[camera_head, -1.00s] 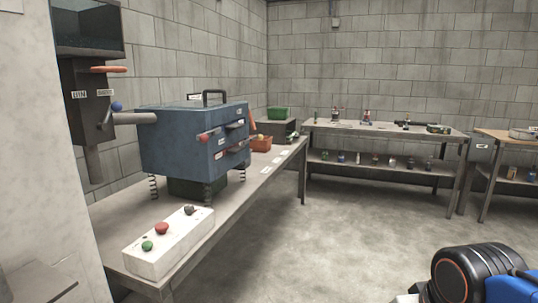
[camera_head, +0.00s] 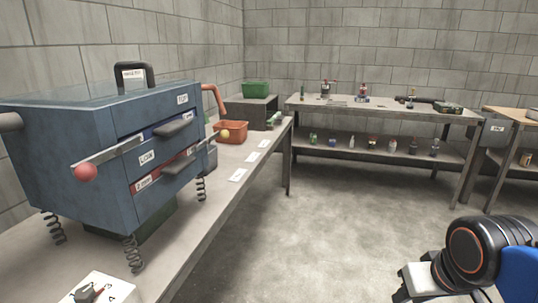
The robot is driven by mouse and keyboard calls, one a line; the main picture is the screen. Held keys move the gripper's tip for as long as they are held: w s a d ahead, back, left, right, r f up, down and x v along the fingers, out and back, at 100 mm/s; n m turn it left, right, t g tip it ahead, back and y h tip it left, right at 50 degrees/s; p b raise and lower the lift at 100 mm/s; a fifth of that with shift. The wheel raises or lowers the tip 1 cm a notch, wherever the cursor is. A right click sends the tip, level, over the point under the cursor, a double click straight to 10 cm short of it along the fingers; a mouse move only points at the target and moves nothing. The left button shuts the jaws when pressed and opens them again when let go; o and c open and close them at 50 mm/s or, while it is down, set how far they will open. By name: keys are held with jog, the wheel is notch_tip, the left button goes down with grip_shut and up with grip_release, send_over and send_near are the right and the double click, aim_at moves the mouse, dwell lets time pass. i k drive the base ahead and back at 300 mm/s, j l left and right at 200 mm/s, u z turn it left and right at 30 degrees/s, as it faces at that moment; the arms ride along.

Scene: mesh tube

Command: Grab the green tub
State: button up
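The green tub (camera_head: 256,89) sits on top of a dark grey box (camera_head: 250,110) at the far end of the left workbench, near the room's corner. It looks upright; what is inside it cannot be seen. Part of my arm shows at the lower right, black with orange rings and blue.
A blue drawer cabinet (camera_head: 110,150) on springs fills the near left, its levers sticking out over the left workbench (camera_head: 215,205). An orange bin (camera_head: 231,131) stands before the grey box. A shelved table (camera_head: 380,110) stands at the back. The floor (camera_head: 310,230) between is clear.

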aim_at(251, 90)
jog(key=i, duration=1.75)
